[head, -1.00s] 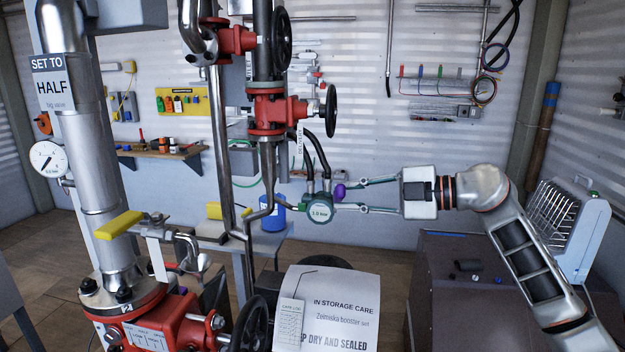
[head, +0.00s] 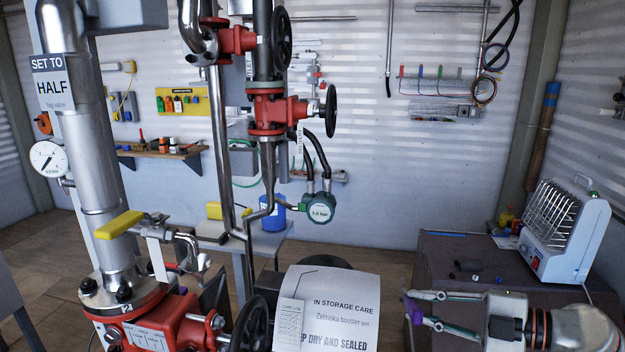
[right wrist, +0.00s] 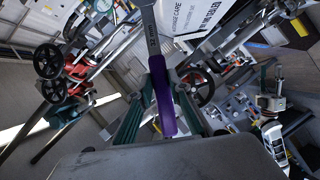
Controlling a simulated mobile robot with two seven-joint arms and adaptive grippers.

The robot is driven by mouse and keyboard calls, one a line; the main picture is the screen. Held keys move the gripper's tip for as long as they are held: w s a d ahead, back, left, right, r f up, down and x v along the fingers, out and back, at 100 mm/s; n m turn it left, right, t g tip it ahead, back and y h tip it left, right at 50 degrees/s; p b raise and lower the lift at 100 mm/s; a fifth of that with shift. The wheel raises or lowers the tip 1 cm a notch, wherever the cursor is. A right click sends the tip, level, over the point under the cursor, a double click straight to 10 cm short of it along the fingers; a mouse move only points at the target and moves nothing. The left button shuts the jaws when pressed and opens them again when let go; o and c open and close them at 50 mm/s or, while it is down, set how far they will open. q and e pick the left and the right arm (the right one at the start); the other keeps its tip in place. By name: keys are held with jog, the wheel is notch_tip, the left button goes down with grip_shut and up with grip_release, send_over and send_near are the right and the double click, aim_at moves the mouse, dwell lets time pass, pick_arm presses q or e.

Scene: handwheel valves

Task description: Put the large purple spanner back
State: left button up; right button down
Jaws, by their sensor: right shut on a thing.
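My right gripper (head: 418,308) is low at the right of the head view, just in front of the dark cabinet's left edge. It is shut on the large purple spanner (head: 412,313), of which only a little purple shows there. In the right wrist view the spanner's purple handle (right wrist: 162,98) lies between the green-padded fingers. Its steel shank, marked 32 mm, runs up out of the top of that view, so its head is hidden.
A dark cabinet (head: 445,250) with small items and a white heater (head: 565,230) stands at right. Red valves with black handwheels (head: 331,111), pipes and a gauge (head: 319,207) fill the middle. A paper sign (head: 330,290) stands left of my gripper.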

jog(key=s+d+f, duration=0.4)
jog(key=s, duration=0.3)
jog(key=shift+s+m+t+h, duration=0.25)
jog(key=shift+m+t+h, duration=0.05)
jog(key=shift+a, duration=0.1)
